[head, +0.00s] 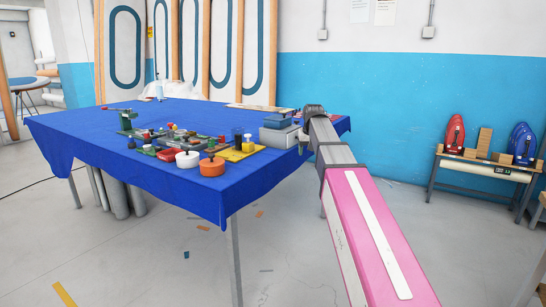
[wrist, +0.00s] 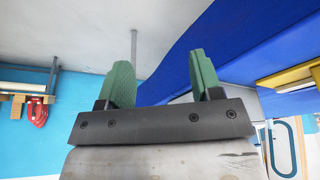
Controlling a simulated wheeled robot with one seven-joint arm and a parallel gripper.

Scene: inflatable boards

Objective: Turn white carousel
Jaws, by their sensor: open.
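A white round piece (head: 188,159), likely the white carousel, sits near the front edge of the blue-covered table (head: 120,170) in the head view. An orange round piece (head: 212,167) stands just right of it. My gripper (wrist: 163,78) shows in the wrist view with two green fingers apart and nothing between them. The blue cloth (wrist: 240,40) is beyond the fingers, and the white piece is not in that view.
A yellow tray (head: 240,152) with small bottles, a grey box with a blue top (head: 278,122), a green tool (head: 128,122) and several small parts crowd the table's front. A bench (head: 480,165) with red and blue items stands at right.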

